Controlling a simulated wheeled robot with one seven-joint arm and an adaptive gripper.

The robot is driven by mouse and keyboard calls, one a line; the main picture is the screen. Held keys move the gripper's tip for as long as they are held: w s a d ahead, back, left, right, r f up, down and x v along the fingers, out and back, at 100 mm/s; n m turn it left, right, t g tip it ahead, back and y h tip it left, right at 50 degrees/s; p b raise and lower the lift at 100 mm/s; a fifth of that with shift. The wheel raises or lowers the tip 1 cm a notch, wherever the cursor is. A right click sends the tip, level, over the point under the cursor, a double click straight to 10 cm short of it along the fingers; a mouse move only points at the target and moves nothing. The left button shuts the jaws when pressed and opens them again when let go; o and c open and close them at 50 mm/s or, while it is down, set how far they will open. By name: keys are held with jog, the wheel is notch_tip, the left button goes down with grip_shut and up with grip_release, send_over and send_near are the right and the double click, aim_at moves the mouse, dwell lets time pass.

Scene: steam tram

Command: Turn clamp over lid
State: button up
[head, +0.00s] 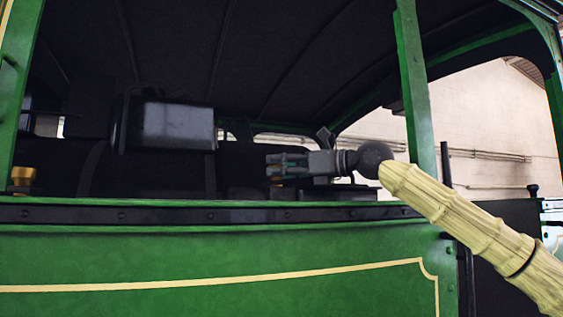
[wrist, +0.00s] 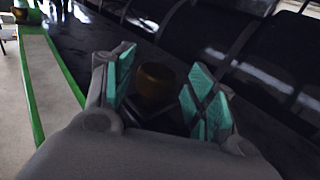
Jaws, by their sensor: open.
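My gripper (head: 269,166) is inside the tram's cab in the head view, with its fingers pointing left. It is open in the wrist view (wrist: 161,68), with teal pads on both sides. A dull brass round piece (wrist: 155,80) shows between the pads; I cannot tell whether it is within the fingers or beyond them. Dark bars lie just below it, too dim to tell apart. I cannot clearly make out the clamp or the lid in either view. Nothing is visibly gripped.
A green side panel (head: 220,258) with a dark top rail (head: 200,215) stands in front of the cab. A grey metal box (head: 178,125) is left of my gripper. A brass fitting (head: 23,177) is at the far left. A green post (head: 414,90) rises beside my arm.

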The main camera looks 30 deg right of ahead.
jog(key=shift+w+a, duration=0.6)
jog(key=shift+a, duration=0.25)
jog(key=shift+d, duration=0.45)
jog(key=shift+s+d, duration=0.1)
jog(key=shift+d, duration=0.15)
jog(key=c, duration=0.7)
jog(key=shift+s+a, duration=0.1)
jog(key=shift+a, duration=0.05)
jog(key=c, duration=0.3)
jog(key=shift+a+r, duration=0.1)
jog(key=shift+a, duration=0.05)
